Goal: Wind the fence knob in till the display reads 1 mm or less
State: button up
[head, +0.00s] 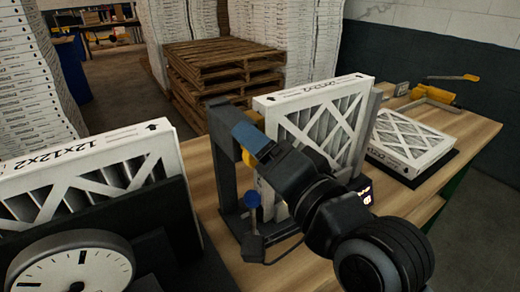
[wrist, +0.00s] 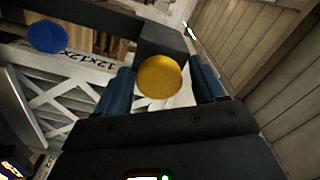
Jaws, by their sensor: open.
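My gripper (wrist: 162,92) is open, its two blue fingers on either side of a round yellow knob (wrist: 160,76). I cannot tell whether either finger touches the knob. In the head view my gripper (head: 248,138) is at the top of a dark upright frame (head: 225,165), in front of a boxed filter (head: 318,112). A blue knob (head: 252,200) is lower on the frame; it also shows in the wrist view (wrist: 47,37). The display (head: 366,196) is partly hidden by my arm, and its number is not readable. It shows cut off in the wrist view (wrist: 12,168).
A dial gauge (head: 72,265) and a 12x12x2 filter (head: 95,175) stand at the left. Another filter (head: 412,138) lies flat at the right, near a yellow-handled tool (head: 440,94). Pallets (head: 225,68) stand behind.

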jog(key=shift+s+d, duration=0.1)
jog(key=b+v, duration=0.1)
jog(key=v, duration=0.6)
jog(key=shift+s+d+b, duration=0.15)
jog(key=shift+s+b, duration=0.1)
jog(key=shift+b, duration=0.1)
jog(key=s+d+f+h, duration=0.6)
jog(key=s+d+f, duration=0.4)
jog(key=d+f, duration=0.3)
jog(key=s+d+f+n+h, duration=0.2)
jog(key=s, duration=0.8)
jog(key=s+d+f+n+h, duration=0.2)
jog(key=s+n, duration=0.1)
jog(key=s, duration=0.7)
jog(key=shift+s+d+f, duration=0.3)
jog(key=shift+d+f, duration=0.05)
jog(key=shift+d, duration=0.05)
dwell(0.9)
